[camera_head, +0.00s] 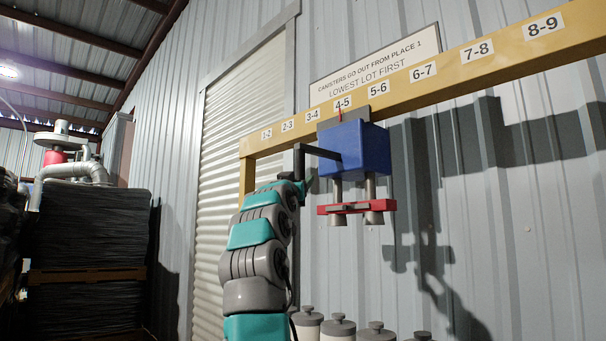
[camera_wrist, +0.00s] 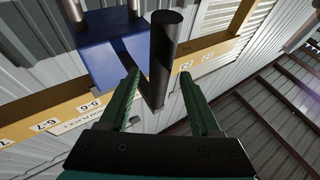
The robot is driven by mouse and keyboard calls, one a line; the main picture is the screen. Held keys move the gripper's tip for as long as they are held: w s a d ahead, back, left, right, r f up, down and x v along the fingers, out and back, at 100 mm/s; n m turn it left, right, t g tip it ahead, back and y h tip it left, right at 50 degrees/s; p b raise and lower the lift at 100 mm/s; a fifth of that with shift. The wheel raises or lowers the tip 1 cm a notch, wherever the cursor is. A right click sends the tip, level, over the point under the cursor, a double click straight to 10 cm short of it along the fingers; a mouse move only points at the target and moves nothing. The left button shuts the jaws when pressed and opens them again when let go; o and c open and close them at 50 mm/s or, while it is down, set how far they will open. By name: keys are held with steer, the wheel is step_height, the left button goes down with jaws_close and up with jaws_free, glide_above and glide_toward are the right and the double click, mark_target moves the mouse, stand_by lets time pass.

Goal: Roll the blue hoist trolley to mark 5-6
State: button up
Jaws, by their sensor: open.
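The blue hoist trolley (camera_head: 360,150) hangs on the yellow beam (camera_head: 455,72). Its thin red pointer (camera_head: 340,116) stands at the 4-5 label (camera_head: 343,103). The 5-6 label (camera_head: 378,89) is just to the right. Below the blue body are two grey posts and a red crossbar (camera_head: 340,209). A black handle (camera_head: 299,160) reaches out from the trolley's left side. My gripper (camera_head: 303,184) is open at the handle. In the wrist view the dark handle post (camera_wrist: 165,60) shows between my open fingers (camera_wrist: 160,80), with gaps on both sides. The blue body (camera_wrist: 100,55) is beyond, upper left.
Labels run along the beam from 1-2 to 8-9. A white sign (camera_head: 375,68) is on the wall behind it. Several lidded canisters (camera_head: 338,328) stand below. Stacked dark material (camera_head: 90,235) is at left. The beam right of the trolley looks clear.

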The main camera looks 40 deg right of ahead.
steer(key=p+x, duration=0.1)
steer(key=x, duration=0.1)
steer(key=p+x, duration=0.2)
steer(key=shift+s+r, duration=0.1)
steer(key=shift+r, duration=0.2)
steer(key=shift+w+d+p, duration=0.65)
steer(key=shift+p, duration=0.2)
jaws_close()
stand_by(0.5)
